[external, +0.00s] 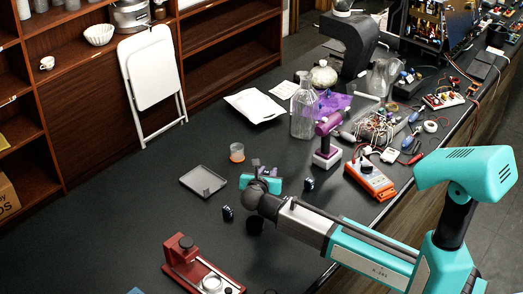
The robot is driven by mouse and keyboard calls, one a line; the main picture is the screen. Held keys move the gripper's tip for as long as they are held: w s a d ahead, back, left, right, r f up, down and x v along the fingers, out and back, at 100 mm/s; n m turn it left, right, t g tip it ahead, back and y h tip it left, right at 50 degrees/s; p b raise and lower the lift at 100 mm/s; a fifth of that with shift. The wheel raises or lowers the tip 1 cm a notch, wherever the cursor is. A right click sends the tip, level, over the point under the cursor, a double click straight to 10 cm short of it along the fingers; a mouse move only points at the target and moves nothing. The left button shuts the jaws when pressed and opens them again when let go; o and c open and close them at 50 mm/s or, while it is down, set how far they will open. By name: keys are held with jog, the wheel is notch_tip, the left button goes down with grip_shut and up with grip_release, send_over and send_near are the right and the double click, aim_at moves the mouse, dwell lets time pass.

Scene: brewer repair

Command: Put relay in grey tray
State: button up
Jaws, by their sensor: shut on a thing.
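My gripper (264,169), with a teal body and dark fingers, is low over the black bench in the external view. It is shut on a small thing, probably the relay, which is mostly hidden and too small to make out. The grey tray (188,181) is a shallow, square tray lying flat on the bench, just left of my gripper and apart from it. No relay shows in the tray.
An orange-banded clear cup (237,153) stands just behind the tray. A purple device (327,145), a clear bottle (304,110) and an orange meter (370,180) crowd the right. A red device (195,265) sits in front. Bench left of the tray is clear.

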jog(key=a+n+y, duration=0.1)
jog(key=a, duration=0.1)
jog(key=s+a+n+y+p, duration=0.1)
jog(key=a+n+y, duration=0.2)
jog(key=a+y, duration=0.1)
jog(key=shift+s+a+r+n, duration=0.15)
jog(key=shift+s+a+n, duration=0.1)
jog(key=shift+a+n, duration=0.1)
jog(key=s+a+n+y+p, duration=0.1)
jog(key=s+a+y, duration=0.1)
jog(key=s+a+r+n+y+p, duration=0.1)
jog(key=s+a+n, duration=0.1)
jog(key=shift+a+r+y+p, duration=0.1)
jog(key=shift+r+y+p, duration=0.1)
jog(key=shift+y+p, duration=0.2)
jog(key=shift+s, duration=0.35)
jog(key=shift+s+a+p, duration=0.1)
jog(key=shift+a+p, duration=0.05)
jog(key=shift+p, duration=0.25)
jog(key=p, duration=0.4)
send_over(204, 183)
jog(key=shift+f, duration=0.65)
